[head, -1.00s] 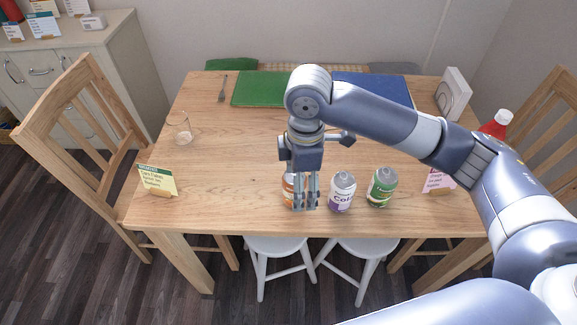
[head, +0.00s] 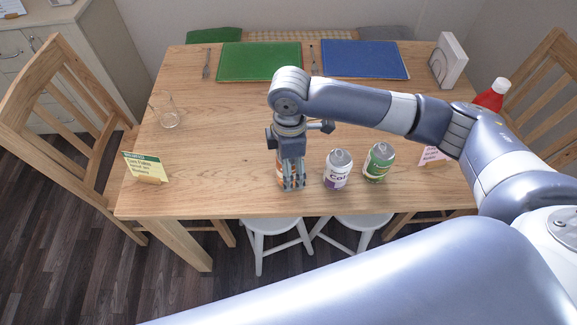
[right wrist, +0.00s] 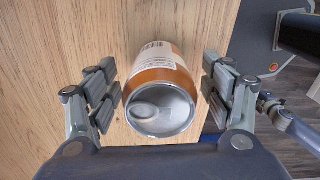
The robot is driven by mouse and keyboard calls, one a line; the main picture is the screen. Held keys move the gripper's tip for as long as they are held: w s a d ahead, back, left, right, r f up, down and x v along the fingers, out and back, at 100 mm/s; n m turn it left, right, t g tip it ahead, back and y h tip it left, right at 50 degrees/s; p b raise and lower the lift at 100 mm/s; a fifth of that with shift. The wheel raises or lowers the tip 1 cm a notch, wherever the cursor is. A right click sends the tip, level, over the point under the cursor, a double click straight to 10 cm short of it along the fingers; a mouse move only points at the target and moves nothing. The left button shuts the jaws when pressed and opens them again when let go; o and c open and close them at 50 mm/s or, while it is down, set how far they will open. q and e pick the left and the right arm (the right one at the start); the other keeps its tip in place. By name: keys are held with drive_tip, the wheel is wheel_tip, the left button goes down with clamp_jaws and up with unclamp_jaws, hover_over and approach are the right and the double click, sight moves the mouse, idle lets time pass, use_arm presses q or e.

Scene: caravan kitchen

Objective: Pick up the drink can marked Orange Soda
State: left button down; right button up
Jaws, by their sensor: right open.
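An orange can with a cream label (right wrist: 160,85) stands on the table, its silver top toward the right wrist camera. The lettering on it is not readable. In the head view the orange can (head: 279,174) is mostly hidden behind my right gripper (head: 292,186). In the right wrist view my right gripper (right wrist: 162,95) is open, with one finger on each side of the can and a gap on both sides. A white and purple can marked Cola (head: 337,170) and a green can (head: 378,162) stand to the right. My left gripper is not in view.
The wooden table (head: 220,145) is bare in the middle. A glass (head: 168,118) and a menu card (head: 145,168) stand at the left. Green (head: 259,62) and blue (head: 364,59) mats lie at the back. A red bottle (head: 491,95) stands at the right.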

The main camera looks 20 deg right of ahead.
drive_tip(key=shift+f, duration=0.95)
drive_tip(key=shift+c, duration=0.3)
drive_tip(key=c, duration=1.3)
drive_tip(key=shift+r, duration=0.15)
